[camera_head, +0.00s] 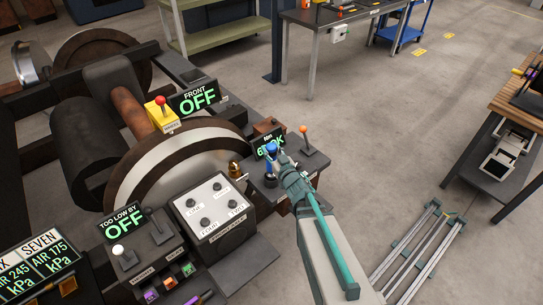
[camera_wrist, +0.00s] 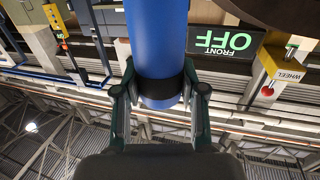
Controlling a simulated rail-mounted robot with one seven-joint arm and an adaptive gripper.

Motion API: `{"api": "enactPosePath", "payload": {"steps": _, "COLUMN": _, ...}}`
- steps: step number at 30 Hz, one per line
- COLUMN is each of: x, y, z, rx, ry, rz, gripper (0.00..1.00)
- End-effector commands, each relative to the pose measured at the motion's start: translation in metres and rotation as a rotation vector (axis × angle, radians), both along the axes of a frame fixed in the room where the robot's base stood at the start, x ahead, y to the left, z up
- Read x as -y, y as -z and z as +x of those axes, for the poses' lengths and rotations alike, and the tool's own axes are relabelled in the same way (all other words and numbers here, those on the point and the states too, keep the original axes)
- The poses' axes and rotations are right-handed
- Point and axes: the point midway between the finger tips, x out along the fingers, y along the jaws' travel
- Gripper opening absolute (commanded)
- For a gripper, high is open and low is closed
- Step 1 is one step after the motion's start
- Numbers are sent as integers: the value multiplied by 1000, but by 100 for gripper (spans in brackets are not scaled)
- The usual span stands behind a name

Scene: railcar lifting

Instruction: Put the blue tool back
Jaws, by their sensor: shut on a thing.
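The blue tool (camera_wrist: 157,40) is a thick blue cylinder with a dark band near its end. In the wrist view, my gripper (camera_wrist: 160,90) has its two fingers closed around that band. In the head view, the blue tool (camera_head: 269,168) stands roughly upright by the small display, partly hidden by my gripper (camera_head: 277,160). Its lower end is hard to make out, so I cannot tell whether it touches the console top.
An orange-knobbed lever (camera_head: 305,135) stands close on the right. The display reading "FRONT OFF" (camera_head: 196,97) and a yellow box with a red knob (camera_head: 161,114) are behind left. The four-button panel (camera_head: 212,208) is front left. Open floor (camera_head: 385,130) lies to the right.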

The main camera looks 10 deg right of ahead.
Motion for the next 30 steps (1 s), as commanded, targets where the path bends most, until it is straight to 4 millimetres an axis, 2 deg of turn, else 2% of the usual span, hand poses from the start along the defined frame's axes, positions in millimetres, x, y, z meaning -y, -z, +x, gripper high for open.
{"api": "enactPosePath", "payload": {"steps": 8, "x": 0, "y": 27, "z": 1, "rx": 1, "ry": -1, "rz": 2, "gripper": 0}}
{"api": "enactPosePath", "payload": {"steps": 21, "x": 0, "y": 33, "z": 0, "rx": 2, "ry": 0, "rz": 1, "gripper": 0}}
{"api": "enactPosePath", "payload": {"steps": 22, "x": 0, "y": 34, "z": 0, "rx": 0, "ry": 0, "rz": 1, "gripper": 42}}
{"api": "enactPosePath", "payload": {"steps": 26, "x": 0, "y": 33, "z": 0, "rx": 0, "ry": 0, "rz": 1, "gripper": 64}}
{"api": "enactPosePath", "payload": {"steps": 30, "x": 0, "y": 33, "z": 0, "rx": 0, "ry": 0, "rz": 1, "gripper": 66}}
